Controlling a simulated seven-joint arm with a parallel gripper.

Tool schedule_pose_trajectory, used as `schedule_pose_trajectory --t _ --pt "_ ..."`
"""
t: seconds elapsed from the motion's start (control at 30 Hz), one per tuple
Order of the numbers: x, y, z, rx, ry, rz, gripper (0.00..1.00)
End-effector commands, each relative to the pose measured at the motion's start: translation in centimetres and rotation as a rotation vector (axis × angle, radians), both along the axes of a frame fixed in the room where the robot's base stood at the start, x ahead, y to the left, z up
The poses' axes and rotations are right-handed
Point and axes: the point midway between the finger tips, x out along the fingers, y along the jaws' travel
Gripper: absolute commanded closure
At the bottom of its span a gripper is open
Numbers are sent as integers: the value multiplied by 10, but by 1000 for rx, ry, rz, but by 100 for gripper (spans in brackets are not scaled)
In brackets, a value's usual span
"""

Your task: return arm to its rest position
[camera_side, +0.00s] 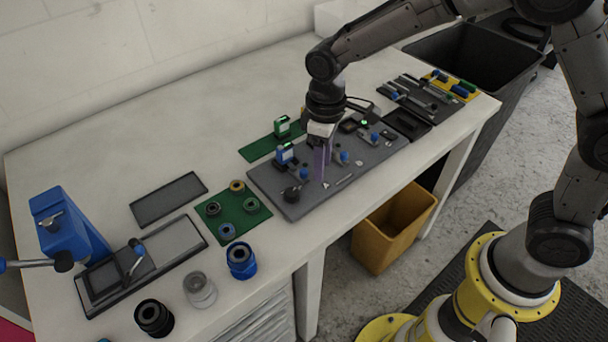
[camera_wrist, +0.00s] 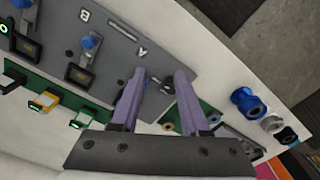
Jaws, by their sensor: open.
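My gripper (camera_side: 322,164) points down over the front part of a grey fixture board (camera_side: 296,207) on the white bench.
A green mat (camera_side: 243,223) with several rings, a blue press (camera_side: 68,228) and loose cylinders, one of them blue (camera_side: 241,261), stand to the left. A tool tray (camera_side: 432,104) lies at the right. A yellow bin (camera_side: 393,229) stands below the bench edge.

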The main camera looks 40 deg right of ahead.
Motion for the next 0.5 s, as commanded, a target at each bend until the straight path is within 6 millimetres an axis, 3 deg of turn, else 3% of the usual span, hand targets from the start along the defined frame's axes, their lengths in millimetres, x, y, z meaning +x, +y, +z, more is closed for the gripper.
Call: schedule_pose_trajectory --t 0.3,0.37,0.5 --pt "3 -4 5 4 -11 -12 55" --pt "7 -9 19 15 -43 -27 55" --pt "5 -34 75 48 -158 -82 55"
